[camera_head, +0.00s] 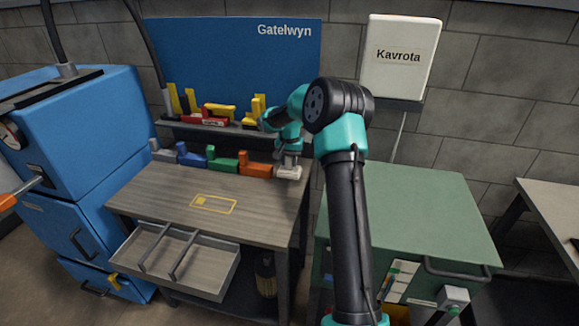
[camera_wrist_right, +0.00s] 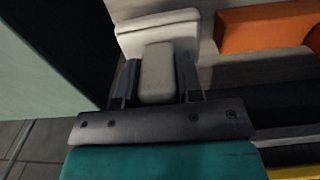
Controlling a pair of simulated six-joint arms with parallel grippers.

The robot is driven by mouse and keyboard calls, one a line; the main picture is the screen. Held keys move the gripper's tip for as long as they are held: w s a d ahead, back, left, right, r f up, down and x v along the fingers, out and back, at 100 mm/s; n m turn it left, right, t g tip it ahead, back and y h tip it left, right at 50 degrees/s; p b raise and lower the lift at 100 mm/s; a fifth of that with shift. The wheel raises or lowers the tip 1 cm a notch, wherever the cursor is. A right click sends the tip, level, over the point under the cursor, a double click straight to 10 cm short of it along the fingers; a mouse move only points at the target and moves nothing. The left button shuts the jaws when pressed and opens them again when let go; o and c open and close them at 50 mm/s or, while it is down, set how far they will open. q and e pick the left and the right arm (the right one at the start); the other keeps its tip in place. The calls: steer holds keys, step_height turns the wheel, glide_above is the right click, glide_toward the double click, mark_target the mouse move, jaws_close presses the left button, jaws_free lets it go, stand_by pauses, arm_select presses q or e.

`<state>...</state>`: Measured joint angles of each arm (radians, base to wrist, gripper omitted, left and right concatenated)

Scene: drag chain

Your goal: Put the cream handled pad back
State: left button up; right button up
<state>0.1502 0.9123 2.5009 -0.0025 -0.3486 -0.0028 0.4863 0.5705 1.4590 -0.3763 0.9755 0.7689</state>
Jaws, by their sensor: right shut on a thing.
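The cream handled pad (camera_head: 289,173) is at the right end of a row of handled pads along the back of the wooden bench. My right gripper (camera_head: 290,160) comes down on it from above and is shut on its upright handle. In the right wrist view, the handle (camera_wrist_right: 157,75) sits between the two fingers (camera_wrist_right: 157,90), with the pad's wider body (camera_wrist_right: 158,32) beyond. I cannot tell whether the pad's underside touches the bench. My left gripper is not in view.
An orange pad (camera_head: 258,169) is just left of the cream one, then green (camera_head: 223,166), blue (camera_head: 193,159) and grey pads. A yellow outline (camera_head: 228,208) marks the otherwise clear bench top (camera_head: 170,200). An open drawer (camera_head: 215,283) projects in front. A green cabinet (camera_head: 430,215) stands right.

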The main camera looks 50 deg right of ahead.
mark_target(289, 165)
steer(key=shift+w+d, duration=0.55)
steer(key=shift+d, duration=0.1)
steer(key=shift+f, duration=0.1)
steer(key=shift+f, duration=1.7)
steer(key=shift+f, duration=0.15)
steer(key=o, duration=1)
step_height(289, 165, up, 12)
steer(key=shift+r, duration=0.15)
